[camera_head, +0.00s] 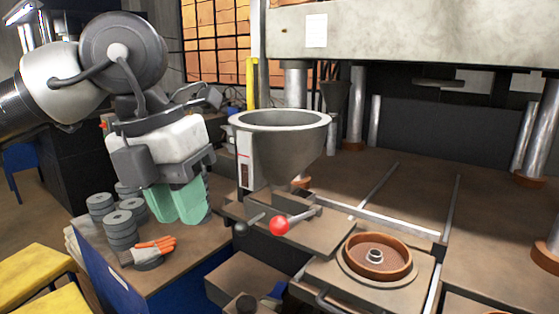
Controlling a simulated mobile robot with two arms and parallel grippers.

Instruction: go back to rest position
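My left arm comes in from the left. My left gripper (180,205) hangs pointing down, with its two green fingers close together in this view. It is above or in front of the wooden-topped bench, between the stacks of grey flap discs (122,228) and the metal hopper (280,150). I see nothing clearly held between the fingers, and the angle hides the gap. My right gripper is out of view.
Orange-and-grey gloves (148,250) lie at the bench front. The hopper, with a red-knobbed lever (279,225), stands close right of my gripper. A round brown mould (377,256) sits on the press table. Yellow stools (35,275) are lower left.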

